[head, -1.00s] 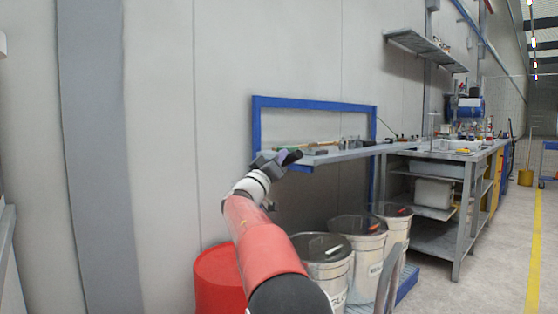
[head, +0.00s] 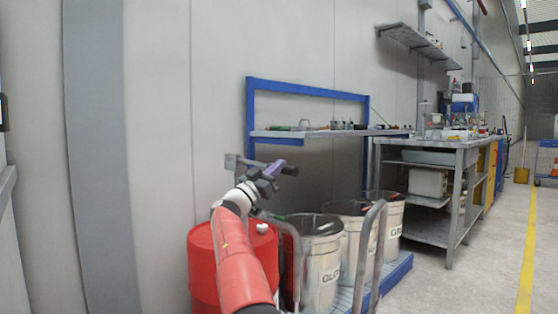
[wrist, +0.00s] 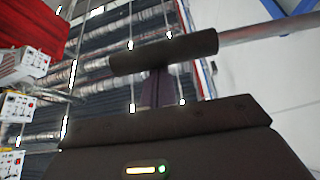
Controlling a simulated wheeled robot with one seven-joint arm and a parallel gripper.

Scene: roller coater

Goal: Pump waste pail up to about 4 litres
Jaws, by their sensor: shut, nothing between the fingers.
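My gripper (head: 280,172) is shut and empty in the head view, held above the red drum and near the end of the blue-framed shelf. It also shows in the wrist view (wrist: 162,58), dark and closed. Pails (head: 318,270) stand in a row on a blue platform below the shelf. They are light-coloured with dark lids or open tops and partly readable lettering. I cannot tell which one, if any, is the waste pail.
The red drum (head: 201,262) stands left of the pails. Grey handrails (head: 369,250) rise in front of them. A shelf (head: 330,133) with small items is above. A workbench (head: 440,143) stands to the right, beside free floor (head: 490,260).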

